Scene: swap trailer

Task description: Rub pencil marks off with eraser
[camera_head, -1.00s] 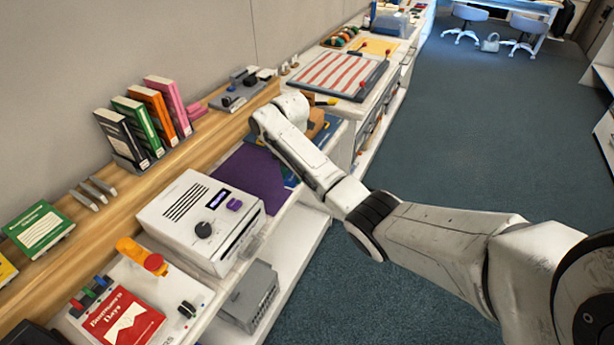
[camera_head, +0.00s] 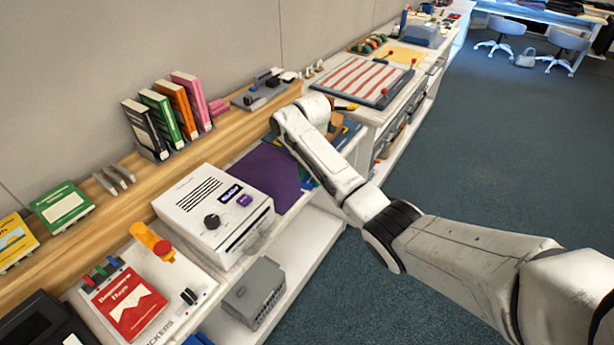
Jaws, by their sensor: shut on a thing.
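My arm reaches from the lower right to the workbench, and its bent far end is over the bench beside a purple mat (camera_head: 268,172). My gripper is hidden behind my own arm, so its jaws and anything in them do not show. I cannot make out pencil marks or a sure eraser. A small pink block (camera_head: 218,107) lies on the wooden ledge by the books; I cannot tell what it is. Part of a brown thing (camera_head: 335,128) and a blue thing (camera_head: 350,134) show just right of my arm's end.
Books (camera_head: 168,115) stand on the wooden ledge behind. A red-and-white striped board (camera_head: 358,78) lies farther along the bench. A grey box (camera_head: 255,292) is on the lower shelf. The carpet at right is open.

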